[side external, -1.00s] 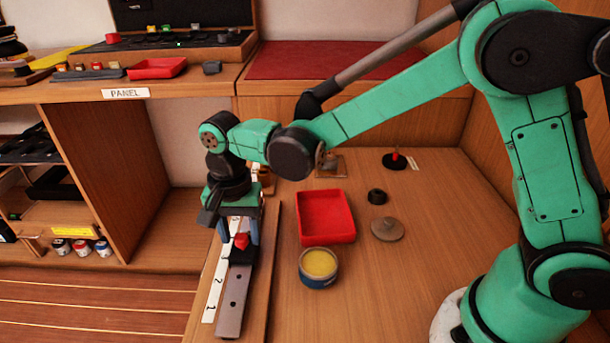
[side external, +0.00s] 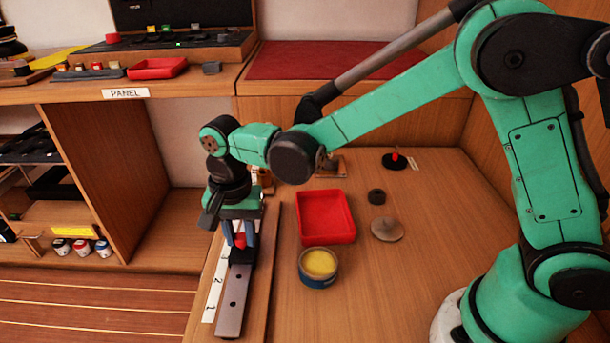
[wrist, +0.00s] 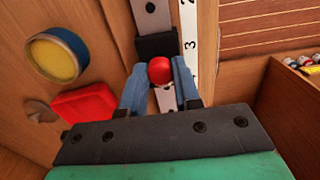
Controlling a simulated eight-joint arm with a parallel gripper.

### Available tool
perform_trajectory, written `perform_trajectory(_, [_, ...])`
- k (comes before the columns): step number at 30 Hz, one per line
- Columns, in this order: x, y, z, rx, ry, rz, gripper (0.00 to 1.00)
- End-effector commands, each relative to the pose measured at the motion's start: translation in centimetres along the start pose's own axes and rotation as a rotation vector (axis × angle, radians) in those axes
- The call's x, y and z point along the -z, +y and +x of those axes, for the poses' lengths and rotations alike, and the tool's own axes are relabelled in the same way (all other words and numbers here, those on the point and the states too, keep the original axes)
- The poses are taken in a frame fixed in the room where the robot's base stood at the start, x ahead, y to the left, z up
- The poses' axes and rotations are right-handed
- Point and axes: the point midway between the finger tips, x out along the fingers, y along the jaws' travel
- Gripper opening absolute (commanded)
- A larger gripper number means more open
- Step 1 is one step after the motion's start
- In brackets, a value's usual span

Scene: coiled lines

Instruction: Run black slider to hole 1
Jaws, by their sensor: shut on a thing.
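The black slider (side external: 242,257) with a red knob (side external: 239,240) sits on a grey metal rail (side external: 233,300) with holes. A white number strip (side external: 213,292) runs along the rail, with 1 at the near end and 2 further back. In the wrist view the slider's black body (wrist: 157,45) is beside the 3 on the strip. My gripper (side external: 241,238) is over the rail with its blue fingers on either side of the red knob, shut on it. In the wrist view my gripper (wrist: 161,82) has the knob (wrist: 159,71) between its fingertips. Rail holes show on the near side of the slider.
A red tray (side external: 326,240) and a tin with yellow contents (side external: 319,265) stand right of the rail. A black ring (side external: 377,196) and a grey disc (side external: 387,230) lie further right. A wooden shelf unit (side external: 100,180) is at left.

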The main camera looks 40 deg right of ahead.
Motion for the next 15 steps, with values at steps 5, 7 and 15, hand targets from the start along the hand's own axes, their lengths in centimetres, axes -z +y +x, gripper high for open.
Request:
perform_trajectory(5, [0.00, -0.01, -0.30, 0.000, 0.000, 0.000, 0.00])
perform_trajectory(7, [0.00, -0.02, -0.45, 0.000, 0.000, 0.000, 0.00])
perform_trajectory(15, [0.00, -0.01, -0.99, 0.000, 0.000, 0.000, 0.00])
